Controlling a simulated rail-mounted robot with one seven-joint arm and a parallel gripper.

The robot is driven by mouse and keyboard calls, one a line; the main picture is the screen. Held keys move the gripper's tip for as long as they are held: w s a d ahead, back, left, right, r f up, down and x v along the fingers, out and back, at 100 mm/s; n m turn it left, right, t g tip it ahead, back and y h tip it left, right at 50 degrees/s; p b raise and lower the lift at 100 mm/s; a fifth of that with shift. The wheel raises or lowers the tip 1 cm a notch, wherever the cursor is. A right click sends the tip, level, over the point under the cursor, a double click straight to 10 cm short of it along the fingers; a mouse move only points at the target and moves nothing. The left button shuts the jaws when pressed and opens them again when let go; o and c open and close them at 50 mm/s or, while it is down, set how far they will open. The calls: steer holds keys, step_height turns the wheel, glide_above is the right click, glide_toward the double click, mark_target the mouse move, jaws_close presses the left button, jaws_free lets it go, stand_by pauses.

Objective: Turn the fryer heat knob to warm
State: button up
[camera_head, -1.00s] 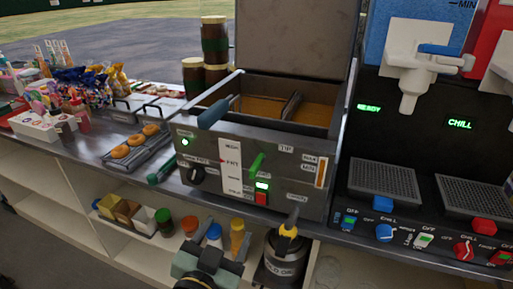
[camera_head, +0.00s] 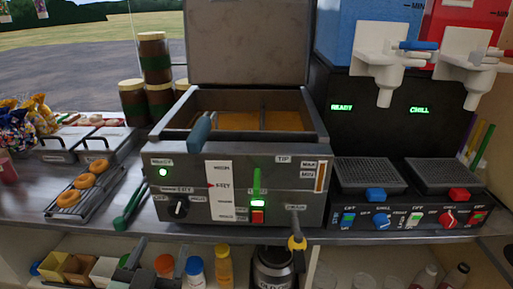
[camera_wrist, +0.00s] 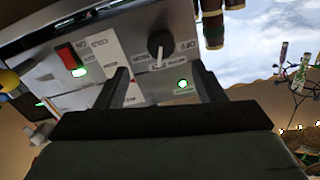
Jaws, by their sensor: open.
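The fryer (camera_head: 285,205) is a grey metal box with an open lid. Its heat knob (camera_head: 178,208) is round and black, at the lower left of the front panel. Its white mark points roughly up, towards a label that seems to read FRY. In the wrist view, which is upside down, the knob (camera_wrist: 160,42) shows ahead of and between the fingertips, not touched. My gripper (camera_head: 159,256) is open and empty, below and in front of the knob at the bottom of the head view. Its two dark fingers also show in the wrist view (camera_wrist: 161,72).
A green-handled tool (camera_head: 128,205) lies left of the fryer, beside a rack of doughnuts (camera_head: 70,200). A yellow-tipped handle (camera_head: 297,242) sticks out at the front right. A shelf below holds bottles (camera_head: 195,270). A drinks machine (camera_head: 400,130) stands to the right.

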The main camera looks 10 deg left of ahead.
mark_target(177, 213)
steer(key=w, duration=0.3)
steer(key=w+a, duration=0.1)
steer(key=w, duration=0.5)
steer(key=shift+w+a, duration=0.4)
steer(key=shift+c, duration=0.3)
steer(key=c, duration=0.9)
